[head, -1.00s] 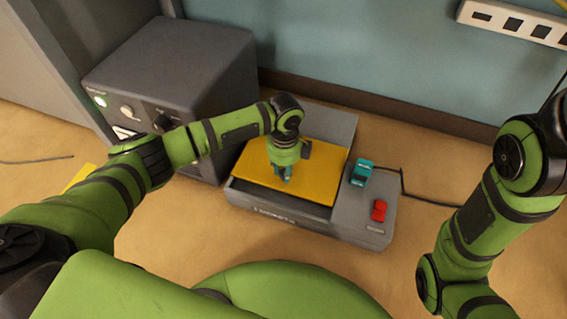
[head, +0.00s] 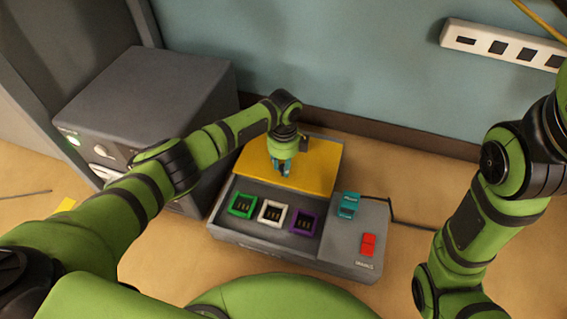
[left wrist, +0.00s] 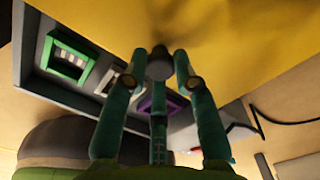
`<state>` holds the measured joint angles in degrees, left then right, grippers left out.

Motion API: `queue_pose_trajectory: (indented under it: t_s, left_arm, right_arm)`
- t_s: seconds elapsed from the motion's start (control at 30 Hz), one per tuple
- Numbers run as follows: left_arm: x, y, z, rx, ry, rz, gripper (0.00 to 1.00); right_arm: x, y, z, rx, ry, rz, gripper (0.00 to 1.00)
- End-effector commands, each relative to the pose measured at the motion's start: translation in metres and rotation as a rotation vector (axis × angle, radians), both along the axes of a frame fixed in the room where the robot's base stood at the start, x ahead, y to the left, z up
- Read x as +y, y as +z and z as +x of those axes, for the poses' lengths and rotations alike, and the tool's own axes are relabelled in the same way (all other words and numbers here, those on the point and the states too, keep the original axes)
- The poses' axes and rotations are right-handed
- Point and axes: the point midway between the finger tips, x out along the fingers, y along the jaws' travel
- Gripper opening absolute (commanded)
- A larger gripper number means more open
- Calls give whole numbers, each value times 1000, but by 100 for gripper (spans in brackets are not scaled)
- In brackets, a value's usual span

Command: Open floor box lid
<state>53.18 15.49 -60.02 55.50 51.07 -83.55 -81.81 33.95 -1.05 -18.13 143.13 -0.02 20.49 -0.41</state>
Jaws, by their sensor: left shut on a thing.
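The grey floor box (head: 335,245) stands on the floor in front of the blue wall. Its yellow lid (head: 317,168) covers the back part, and the front part is uncovered. Green (head: 243,203), white (head: 271,214) and purple (head: 304,222) framed sockets show there. My left gripper (head: 284,168) points down at the lid's front middle. In the left wrist view its teal fingers (left wrist: 172,70) are shut on a dark round knob (left wrist: 160,64) on the yellow lid (left wrist: 230,50). My right arm shows at the right, but its gripper is out of view.
A teal part (head: 348,205) and a red switch (head: 368,244) sit on the box's right side. A black cable runs right from there. A grey cabinet (head: 150,100) stands close on the left. A white socket strip (head: 500,42) is on the wall.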

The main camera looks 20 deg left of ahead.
Motion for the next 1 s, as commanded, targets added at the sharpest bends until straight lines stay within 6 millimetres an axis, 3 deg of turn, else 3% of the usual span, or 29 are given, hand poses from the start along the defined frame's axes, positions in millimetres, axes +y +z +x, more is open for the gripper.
queue_pose_trajectory:
  t_s: [0.1,0.13,0.17,0.2,0.63,1.0]
  left_arm:
    - [1,-1,-1,2,1,2,0]
    - [1,-1,-1,2,1,2,36]
    - [1,-1,-1,2,1,2,48]
    - [1,-1,-1,2,1,2,52]
    - [0,9,0,0,1,-1,52]
    - [0,83,0,-2,0,-1,52]
  right_arm:
    - [0,0,-1,-2,0,1,40]
    - [0,0,-1,-2,1,1,40]
    - [-1,0,-1,-2,1,1,40]
    - [0,0,-1,-1,0,1,40]
    - [1,0,5,15,-2,-3,40]
    - [1,0,3,9,-3,-2,40]
